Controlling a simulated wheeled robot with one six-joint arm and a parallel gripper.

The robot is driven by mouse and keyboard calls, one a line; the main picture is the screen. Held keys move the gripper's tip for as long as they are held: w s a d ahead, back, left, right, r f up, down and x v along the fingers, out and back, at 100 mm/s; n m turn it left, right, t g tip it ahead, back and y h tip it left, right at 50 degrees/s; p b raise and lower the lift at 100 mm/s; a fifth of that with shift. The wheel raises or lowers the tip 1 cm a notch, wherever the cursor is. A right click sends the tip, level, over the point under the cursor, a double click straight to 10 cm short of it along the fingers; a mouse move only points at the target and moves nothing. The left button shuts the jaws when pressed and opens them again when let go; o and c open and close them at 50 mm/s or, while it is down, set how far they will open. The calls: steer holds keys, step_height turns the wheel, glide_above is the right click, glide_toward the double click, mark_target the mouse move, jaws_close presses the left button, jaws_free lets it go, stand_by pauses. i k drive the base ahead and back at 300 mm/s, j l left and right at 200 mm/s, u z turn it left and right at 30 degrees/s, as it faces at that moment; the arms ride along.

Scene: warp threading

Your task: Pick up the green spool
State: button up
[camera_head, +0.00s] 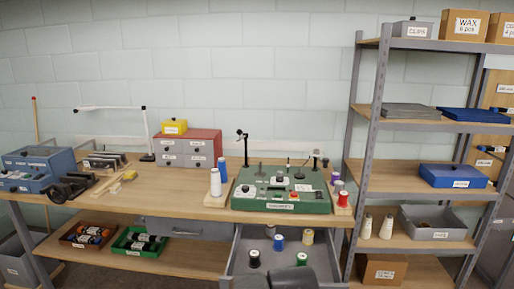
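My gripper's fingers do not show; dark rounded shapes at the bottom edge look like my arm.
The green machine (280,205) sits on the wooden bench (160,203). Red and green bins (139,243) are on the lower shelf. A metal rack (400,140) with boxes stands close on the right.

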mark_target(302, 258)
steer(key=k, duration=0.2)
steer(key=i, duration=0.2)
steer(key=k+l, duration=0.1)
steer(key=k, duration=0.2)
steer(key=l, duration=0.25)
steer(key=i+l+u, duration=0.3)
steer(key=i+u, duration=0.15)
steer(key=i, duration=0.15)
steer(key=i+l+u, duration=0.4)
steer(key=i+l, duration=0.15)
